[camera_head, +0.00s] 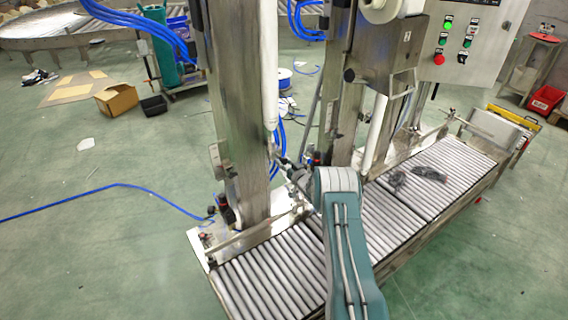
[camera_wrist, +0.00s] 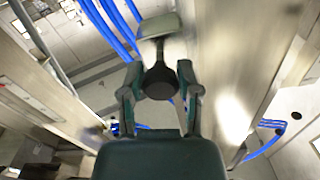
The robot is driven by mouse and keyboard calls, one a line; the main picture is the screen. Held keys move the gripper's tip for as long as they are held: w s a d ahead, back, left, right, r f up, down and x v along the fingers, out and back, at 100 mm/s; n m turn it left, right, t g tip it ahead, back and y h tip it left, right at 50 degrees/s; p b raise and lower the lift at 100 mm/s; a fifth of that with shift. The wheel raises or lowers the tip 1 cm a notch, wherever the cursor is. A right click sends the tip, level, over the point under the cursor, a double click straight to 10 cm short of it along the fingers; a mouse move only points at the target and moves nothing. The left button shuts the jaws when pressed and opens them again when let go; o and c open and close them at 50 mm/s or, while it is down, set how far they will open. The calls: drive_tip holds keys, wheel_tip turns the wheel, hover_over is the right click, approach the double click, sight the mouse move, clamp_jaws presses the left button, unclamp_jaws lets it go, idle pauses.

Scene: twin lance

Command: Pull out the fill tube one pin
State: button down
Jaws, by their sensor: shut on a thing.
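In the wrist view my gripper (camera_wrist: 160,77) has its two green and grey fingers closed in on a dark round piece, which I take to be the fill tube one pin (camera_wrist: 159,84). A pale, blurred block (camera_wrist: 159,27) shows just beyond it; I cannot tell whether the two are joined. In the head view, two white upright tubes stand by the metal columns, a left one (camera_head: 269,65) and a right one (camera_head: 375,132). My teal arm reaches toward the left column (camera_head: 236,100). The pin cannot be made out there.
A roller conveyor (camera_head: 255,277) runs below the columns, with dark items (camera_head: 430,173) on it. A control panel (camera_head: 462,42) stands at upper right. Blue hoses (camera_wrist: 108,30) pass close to my gripper. A cardboard box (camera_head: 116,99) lies on the open green floor at left.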

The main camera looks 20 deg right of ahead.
drive_tip(key=shift+c, duration=1.5)
unclamp_jaws()
drive_tip(key=shift+s+d, duration=0.15)
drive_tip(key=shift+s, duration=0.3)
drive_tip(key=v, duration=1.1)
drive_tip(key=shift+f, duration=0.1)
